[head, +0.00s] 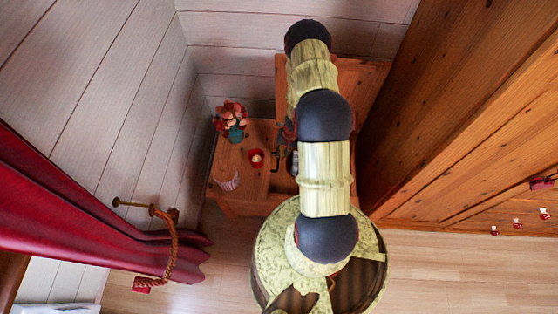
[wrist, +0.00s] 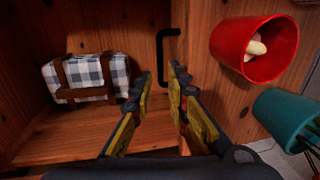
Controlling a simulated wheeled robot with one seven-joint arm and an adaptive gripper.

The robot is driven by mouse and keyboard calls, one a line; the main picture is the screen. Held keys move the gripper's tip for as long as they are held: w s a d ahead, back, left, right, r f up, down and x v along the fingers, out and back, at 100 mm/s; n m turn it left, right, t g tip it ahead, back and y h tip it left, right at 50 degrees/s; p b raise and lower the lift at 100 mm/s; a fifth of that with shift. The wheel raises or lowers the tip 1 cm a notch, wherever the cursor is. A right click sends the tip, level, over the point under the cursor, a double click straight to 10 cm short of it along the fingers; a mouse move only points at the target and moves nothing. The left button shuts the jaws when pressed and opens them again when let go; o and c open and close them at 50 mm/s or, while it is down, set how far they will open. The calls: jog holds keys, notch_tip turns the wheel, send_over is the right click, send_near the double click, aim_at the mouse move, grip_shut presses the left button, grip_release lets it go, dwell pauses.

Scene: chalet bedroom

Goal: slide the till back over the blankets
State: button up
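A wooden surface that looks like the till (head: 236,157) lies at the left of the open chest in the head view. A black bar handle (wrist: 162,55) stands on its wood in the wrist view. A blue-grey and white checked blanket bundle (wrist: 88,78) with brown straps lies on bare wood left of the handle, uncovered. My gripper (wrist: 158,82) is open and empty, its two yellow-and-black fingers apart just below the handle in the picture; I see no contact.
A red cup with a candle (wrist: 258,48) and a teal vase (wrist: 284,115) are right of the handle. The head view also shows a striped cup (head: 228,179) there. A red curtain (head: 80,210) hangs at left; a wooden wall (head: 460,110) is close at right.

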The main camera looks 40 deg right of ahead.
aim_at(278, 162)
jog(key=f, duration=0.2)
jog(key=f+b, duration=0.1)
jog(key=f, duration=0.2)
jog(key=w+a+f+b, duration=0.1)
jog(key=f, duration=0.1)
jog(key=shift+f, duration=0.15)
jog(key=shift+c, duration=0.2)
jog(key=c, duration=0.4)
dwell(0.5)
